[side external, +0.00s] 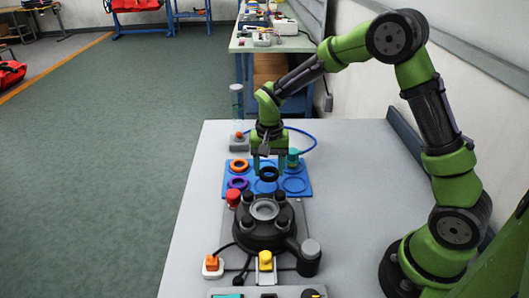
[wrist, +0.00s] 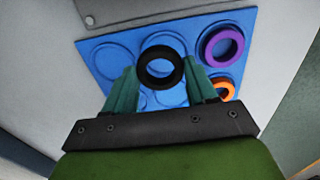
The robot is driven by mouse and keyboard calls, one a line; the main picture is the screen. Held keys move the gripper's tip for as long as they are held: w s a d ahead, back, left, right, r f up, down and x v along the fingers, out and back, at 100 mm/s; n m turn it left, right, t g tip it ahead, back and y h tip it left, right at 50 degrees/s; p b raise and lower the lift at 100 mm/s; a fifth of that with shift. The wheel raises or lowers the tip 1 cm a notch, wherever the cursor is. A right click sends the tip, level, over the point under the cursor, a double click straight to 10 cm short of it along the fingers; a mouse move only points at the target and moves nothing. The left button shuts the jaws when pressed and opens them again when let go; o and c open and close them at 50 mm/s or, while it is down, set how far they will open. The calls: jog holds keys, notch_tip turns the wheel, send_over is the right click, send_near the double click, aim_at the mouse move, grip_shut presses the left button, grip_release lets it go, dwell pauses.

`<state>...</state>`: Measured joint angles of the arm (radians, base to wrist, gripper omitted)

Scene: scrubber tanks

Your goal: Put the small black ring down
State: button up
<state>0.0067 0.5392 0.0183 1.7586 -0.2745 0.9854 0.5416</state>
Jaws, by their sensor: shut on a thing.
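The small black ring (wrist: 161,68) is between the two teal fingers of my gripper (wrist: 162,88), which is shut on it. In the side external view the black ring (side external: 269,174) hangs under my gripper (side external: 269,166), over the blue tray (side external: 304,167). The tray has several round recesses. In the wrist view the ring overlaps the upper middle recess of the blue tray (wrist: 119,82). Whether the ring touches the tray cannot be told.
A purple ring (side external: 238,183) and an orange ring (side external: 239,165) sit in the tray's left recesses. A black round fixture (side external: 264,234) with knobs stands in front of the tray, with a red knob (side external: 233,197) beside it.

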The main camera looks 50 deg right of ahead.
aim_at(267, 185)
jog(key=shift+w+f, duration=0.1)
jog(key=shift+w, duration=0.3)
jog(key=shift+f, duration=1.7)
jog(key=shift+f, duration=0.15)
jog(key=o, duration=1.2)
jog(key=shift+c, duration=0.2)
